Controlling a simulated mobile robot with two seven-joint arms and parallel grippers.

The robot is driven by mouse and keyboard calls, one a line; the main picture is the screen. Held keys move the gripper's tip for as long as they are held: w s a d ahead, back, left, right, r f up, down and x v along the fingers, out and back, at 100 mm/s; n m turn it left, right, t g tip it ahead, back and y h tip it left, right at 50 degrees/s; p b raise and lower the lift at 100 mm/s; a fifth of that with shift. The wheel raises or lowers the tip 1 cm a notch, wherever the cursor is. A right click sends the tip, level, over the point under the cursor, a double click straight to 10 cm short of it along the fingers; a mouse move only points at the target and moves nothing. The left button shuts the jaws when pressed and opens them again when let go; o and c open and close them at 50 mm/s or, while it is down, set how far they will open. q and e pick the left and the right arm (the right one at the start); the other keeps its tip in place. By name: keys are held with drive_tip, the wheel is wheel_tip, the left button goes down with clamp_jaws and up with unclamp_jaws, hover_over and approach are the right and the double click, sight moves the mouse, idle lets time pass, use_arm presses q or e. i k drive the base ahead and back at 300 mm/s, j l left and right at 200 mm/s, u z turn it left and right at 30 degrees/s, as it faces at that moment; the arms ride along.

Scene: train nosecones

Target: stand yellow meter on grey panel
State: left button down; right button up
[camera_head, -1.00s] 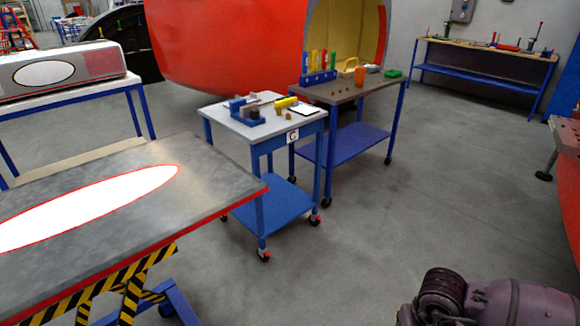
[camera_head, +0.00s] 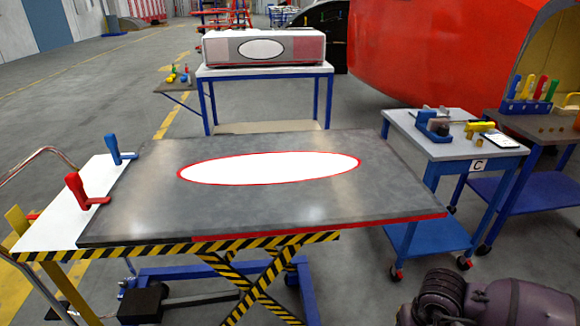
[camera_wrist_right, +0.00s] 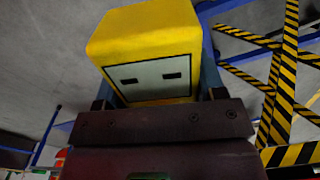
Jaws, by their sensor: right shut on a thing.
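In the right wrist view, my right gripper (camera_wrist_right: 158,96) is shut on the yellow meter (camera_wrist_right: 145,32), a boxy yellow thing with a pale face and two dark slots. The meter is held off the floor, with the lift table's striped legs to its right. In the head view, the grey panel (camera_head: 300,210) lies flat on the lift table and bears a white ellipse with a red outline. The meter does not show there; only a purple part of my right arm shows at the lower right. My left gripper is not in view.
Red (camera_head: 88,192) and blue (camera_head: 120,150) clamps stand at the panel's left end. Right of the panel is a small table marked C (camera_head: 455,150) with tools on it. A grey box-shaped part (camera_head: 265,48) sits on a white table behind. The panel's top looks clear.

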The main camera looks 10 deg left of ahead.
sight(197, 198)
drive_tip(key=u, duration=1.2)
